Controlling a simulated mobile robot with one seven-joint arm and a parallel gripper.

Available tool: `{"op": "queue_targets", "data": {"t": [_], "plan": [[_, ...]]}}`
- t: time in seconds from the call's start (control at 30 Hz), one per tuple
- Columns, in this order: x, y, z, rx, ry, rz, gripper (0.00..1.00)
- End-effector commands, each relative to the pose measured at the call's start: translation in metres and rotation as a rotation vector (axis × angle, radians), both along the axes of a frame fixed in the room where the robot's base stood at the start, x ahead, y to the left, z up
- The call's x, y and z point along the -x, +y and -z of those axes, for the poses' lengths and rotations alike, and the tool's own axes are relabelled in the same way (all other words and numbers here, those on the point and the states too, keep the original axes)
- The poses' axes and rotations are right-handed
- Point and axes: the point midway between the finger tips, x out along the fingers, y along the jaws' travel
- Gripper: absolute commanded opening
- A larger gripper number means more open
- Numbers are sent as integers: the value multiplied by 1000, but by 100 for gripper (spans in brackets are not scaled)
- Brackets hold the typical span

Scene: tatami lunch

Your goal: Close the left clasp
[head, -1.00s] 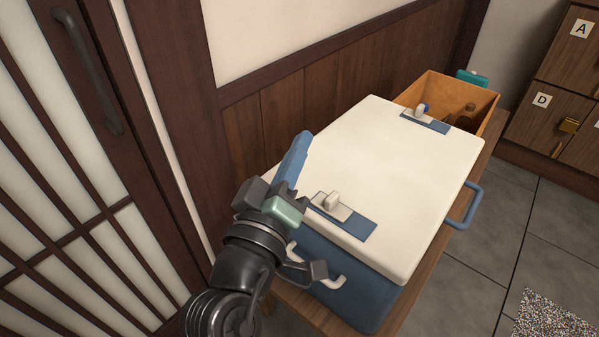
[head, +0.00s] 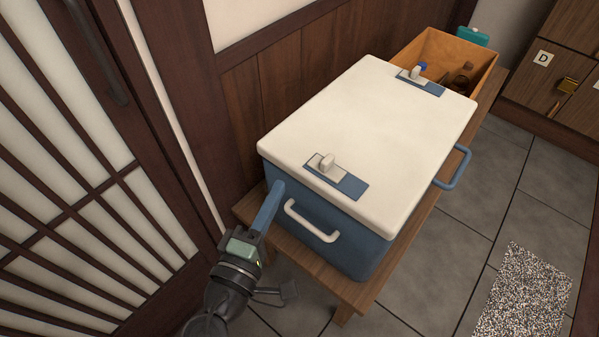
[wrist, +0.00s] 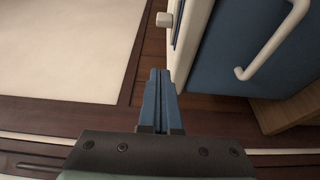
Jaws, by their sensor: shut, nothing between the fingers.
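A blue cool box (head: 320,235) with a white lid (head: 370,130) stands on a wooden bench. The left clasp (head: 327,164), a pale slider with a raised knob on a blue plate, sits at the lid's near edge, with bare blue plate to its right. A like clasp (head: 416,74) sits at the far edge. My gripper (head: 278,186) is shut and empty, its blue fingers beside the box's near left corner, below the lid's edge. In the wrist view the closed fingers (wrist: 160,75) point toward the box side, and a pale knob (wrist: 164,19) shows ahead.
A white handle (head: 310,220) juts from the box's near wall, right of my fingers. A blue handle (head: 456,168) is on its right side. An open wooden crate (head: 480,75) stands behind on the bench (head: 330,285). A sliding door and wood-panelled wall are at left.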

Motion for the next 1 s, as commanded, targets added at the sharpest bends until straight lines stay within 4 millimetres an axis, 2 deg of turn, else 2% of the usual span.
{"op": "queue_targets", "data": {"t": [0.53, 0.8, 1.0], "plan": [[-93, -28, -1, -1, -2, 2, 0], [-73, -55, 0, -1, 1, 2, 0], [-68, -61, -1, -1, 0, 1, 0]]}}
